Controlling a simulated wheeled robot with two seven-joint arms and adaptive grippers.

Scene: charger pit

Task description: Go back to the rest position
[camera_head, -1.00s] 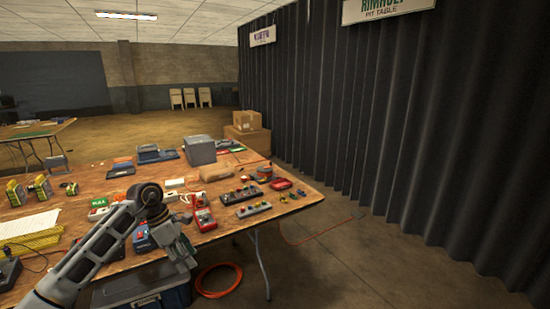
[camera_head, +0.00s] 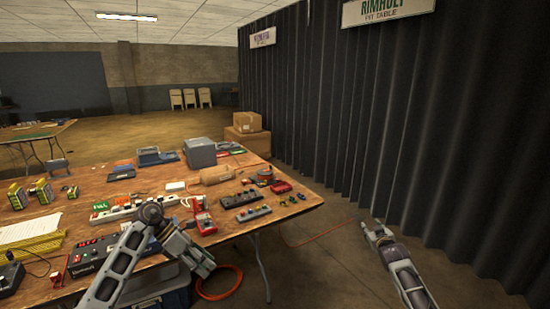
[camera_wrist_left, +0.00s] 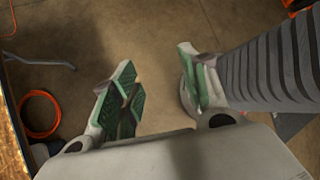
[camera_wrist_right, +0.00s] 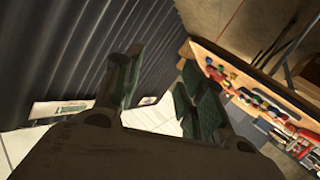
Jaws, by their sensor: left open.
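My left gripper (camera_head: 204,265) hangs in front of the table's front edge in the head view, pointing down. In the left wrist view its fingers (camera_wrist_left: 158,92) are spread, with only bare floor between them. My right gripper (camera_head: 374,230) is at the lower right of the head view, over the floor between the table and the curtain. In the right wrist view its fingers (camera_wrist_right: 160,85) are apart and nothing is between them.
The wooden table (camera_head: 300,205) carries a black box (camera_head: 90,255), a power strip, a red meter (camera_head: 205,222) and several small devices. A blue bin (camera_head: 165,298) and an orange cable coil (camera_head: 220,283) are below. A dark curtain (camera_head: 330,110) stands at right.

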